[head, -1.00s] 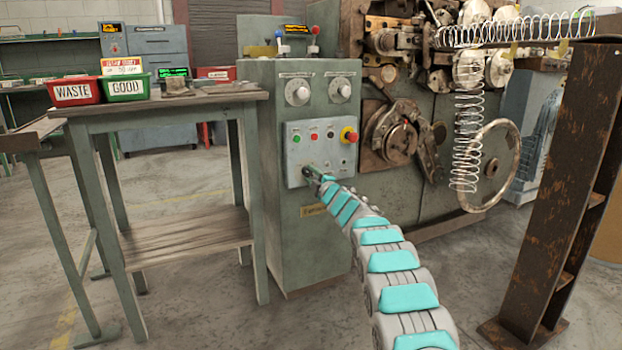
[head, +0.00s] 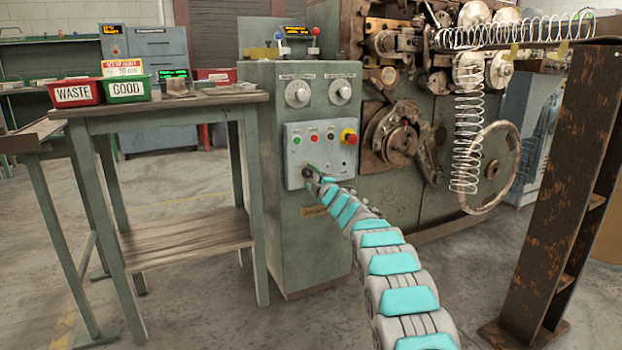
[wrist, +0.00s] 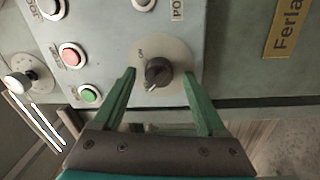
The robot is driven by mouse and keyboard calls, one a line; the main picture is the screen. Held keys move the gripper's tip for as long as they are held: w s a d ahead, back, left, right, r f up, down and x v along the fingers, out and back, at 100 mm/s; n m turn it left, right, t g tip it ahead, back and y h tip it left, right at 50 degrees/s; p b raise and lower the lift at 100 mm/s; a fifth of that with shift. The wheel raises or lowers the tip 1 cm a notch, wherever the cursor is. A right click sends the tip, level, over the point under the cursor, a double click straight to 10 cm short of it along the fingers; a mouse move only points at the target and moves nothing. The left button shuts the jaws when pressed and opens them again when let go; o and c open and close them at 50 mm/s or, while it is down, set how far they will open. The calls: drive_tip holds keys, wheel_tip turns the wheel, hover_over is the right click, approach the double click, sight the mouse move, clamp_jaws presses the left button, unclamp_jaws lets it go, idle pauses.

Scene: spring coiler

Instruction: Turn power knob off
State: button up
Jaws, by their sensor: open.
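The power knob (wrist: 158,73) is a dark round knob with a pale pointer, on a light round plate in the wrist view. A label reading "ON" is beside it on the plate. My gripper (wrist: 158,76) is open, with its two green fingers on either side of the knob and a gap to each. In the head view my gripper (head: 312,176) is at the lower left of the control panel (head: 295,150), and the knob is mostly hidden there.
The panel also has a green button (wrist: 90,94), a red button (wrist: 71,55) and a red emergency knob on yellow (head: 349,136). A wooden-topped table (head: 190,103) with red and green bins stands left of the cabinet. A rusty post (head: 565,200) stands at right.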

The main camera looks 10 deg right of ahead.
drive_tip(key=shift+s, duration=0.1)
drive_tip(key=shift+b+v, duration=0.55)
drive_tip(key=shift+v, duration=0.2)
drive_tip(key=b+v, duration=0.1)
drive_tip(key=v, duration=0.5)
drive_tip(key=shift+s, duration=0.1)
drive_tip(key=shift+d+r, duration=0.1)
